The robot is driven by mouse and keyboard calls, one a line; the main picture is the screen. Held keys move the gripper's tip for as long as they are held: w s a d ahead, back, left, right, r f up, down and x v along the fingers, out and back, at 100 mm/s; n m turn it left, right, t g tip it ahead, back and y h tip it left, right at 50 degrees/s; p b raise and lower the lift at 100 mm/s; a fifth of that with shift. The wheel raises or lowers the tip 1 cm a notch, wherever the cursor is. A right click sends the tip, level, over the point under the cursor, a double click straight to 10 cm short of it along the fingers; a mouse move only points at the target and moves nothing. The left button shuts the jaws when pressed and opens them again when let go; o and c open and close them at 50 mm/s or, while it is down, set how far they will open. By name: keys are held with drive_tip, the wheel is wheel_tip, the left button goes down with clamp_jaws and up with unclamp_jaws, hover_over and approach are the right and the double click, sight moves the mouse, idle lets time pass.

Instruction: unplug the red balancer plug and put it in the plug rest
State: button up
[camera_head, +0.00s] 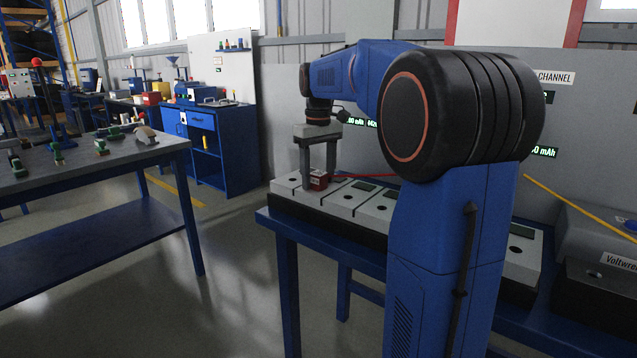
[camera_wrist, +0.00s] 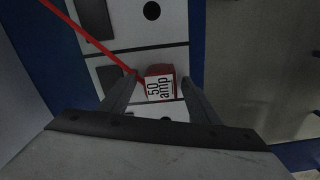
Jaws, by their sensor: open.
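The red balancer plug (camera_head: 318,180) sits on the row of light grey battery modules at its left end. My gripper (camera_head: 320,175) points down over the plug. In the wrist view my gripper (camera_wrist: 158,88) is open, with one finger on each side of the plug. I cannot tell whether the fingers touch it. The plug's lower side is hidden. I cannot make out the plug rest.
The modules (camera_head: 345,198) stand on a blue bench (camera_head: 278,225) against a grey panel. A black box (camera_head: 595,290) and a yellow cable (camera_head: 565,195) are at right. A separate work table (camera_head: 90,165) with tools is at left. Open floor lies between them.

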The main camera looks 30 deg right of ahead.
sight(319, 173)
drive_tip(key=shift+c, duration=0.4)
drive_tip(key=c, duration=1.2)
drive_tip(key=shift+r, duration=0.15)
wheel_tip(319, 173, up, 10)
drive_tip(key=shift+f, duration=0.1)
